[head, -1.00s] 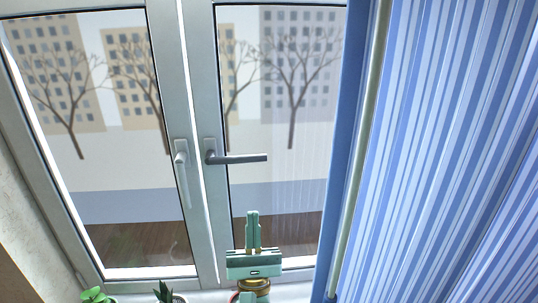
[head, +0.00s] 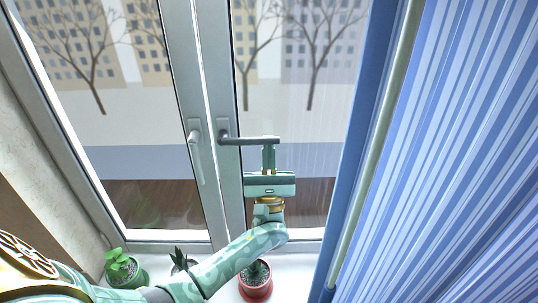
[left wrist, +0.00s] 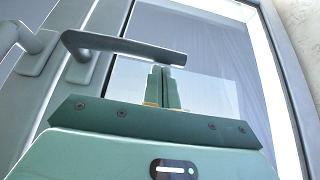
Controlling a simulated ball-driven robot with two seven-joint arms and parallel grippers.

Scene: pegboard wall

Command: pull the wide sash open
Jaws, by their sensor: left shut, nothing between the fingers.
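The right sash (head: 228,185) of the window has a dark grey lever handle (head: 245,140) turned level, pointing right. The handle also shows in the left wrist view (left wrist: 120,45). The left sash (head: 185,95) has a pale handle (head: 195,150) pointing down. Both sashes look closed, with a thin bright line between them. My left gripper (head: 268,148) is shut and empty, fingers upward, its tips at the free end of the level handle. In the left wrist view the fingertips (left wrist: 163,68) meet that end in the picture; I cannot tell whether they touch. My right gripper is out of view.
A blue striped curtain (head: 450,150) with a pale rod (head: 380,150) covers the right side. On the sill stand a green pot with a leafy plant (head: 125,270), a spiky plant (head: 180,260) and a red pot (head: 256,290), close below my left arm.

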